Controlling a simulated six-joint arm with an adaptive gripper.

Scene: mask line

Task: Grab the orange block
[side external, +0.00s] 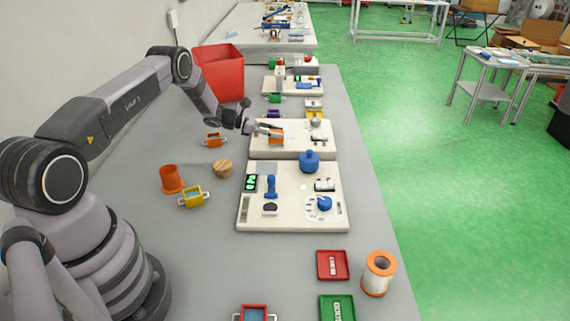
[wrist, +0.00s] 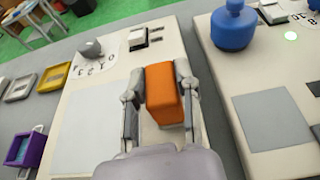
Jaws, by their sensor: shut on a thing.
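The orange block (wrist: 162,92) is between the two fingers of my gripper (wrist: 160,100) in the wrist view. The fingers touch it on its left and right sides. In the side view the orange block (side external: 276,137) shows at the end of my gripper (side external: 270,131), over the left part of a white board (side external: 290,151). I cannot tell whether the block still touches the board or is a little above it.
A blue pot-like object (side external: 309,162) stands at the near board's far edge, close to my gripper's right. A red bin (side external: 220,73) stands behind my arm.

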